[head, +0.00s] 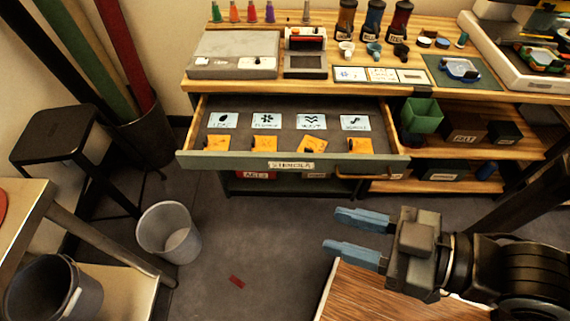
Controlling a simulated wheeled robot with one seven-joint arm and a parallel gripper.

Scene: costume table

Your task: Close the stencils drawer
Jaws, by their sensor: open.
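The stencils drawer (191,161) is pulled out of the wooden table, with a green front bearing a "STENCILS" label (290,164). Inside lie several orange pieces (304,144) along the front and several pale picture cards (266,121) behind them. A bar-like handle (370,176) shows near the right end of the front. My gripper (350,232) is at the lower right, in front of the drawer and apart from it. Its blue fingers point left, spread and empty.
The table top (330,88) holds a grey box (235,54), bottles and cards. Open shelves with a green bin (420,115) are right of the drawer. A grey bucket (169,232) and a small red piece (237,282) are on the floor. Floor before the drawer is mostly clear. A black stool (55,135) stands left.

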